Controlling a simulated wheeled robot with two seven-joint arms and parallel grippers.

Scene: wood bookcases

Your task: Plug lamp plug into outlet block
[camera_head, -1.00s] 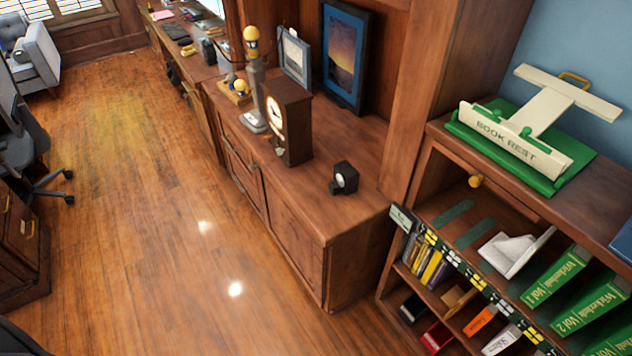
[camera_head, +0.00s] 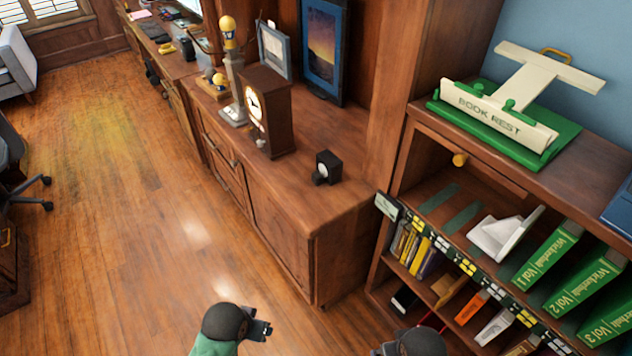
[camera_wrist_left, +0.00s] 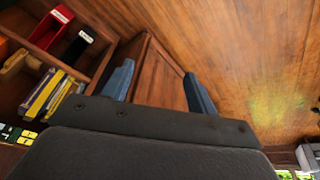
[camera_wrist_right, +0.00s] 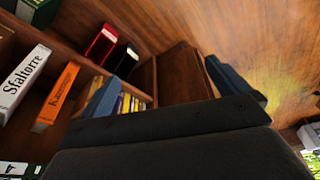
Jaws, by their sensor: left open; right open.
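A grey column with a yellow and white top, lamp-like (camera_head: 232,85), stands upright on the wooden cabinet in the head view. I cannot make out a lamp plug or an outlet block for certain. A small black block with a pale round face (camera_head: 325,168) sits near the cabinet's front corner. My left gripper (camera_head: 262,331) is low in the head view, over the floor in front of the cabinet, open and empty; its fingers also show in the left wrist view (camera_wrist_left: 158,88). My right gripper (camera_head: 436,322) is at the bottom edge, partly cut off, open and empty in the right wrist view (camera_wrist_right: 168,90).
A brown clock (camera_head: 268,112) and picture frames (camera_head: 323,50) stand on the cabinet (camera_head: 340,205). A bookcase (camera_head: 400,165) with books and a green book rest (camera_head: 550,145) is on the right.

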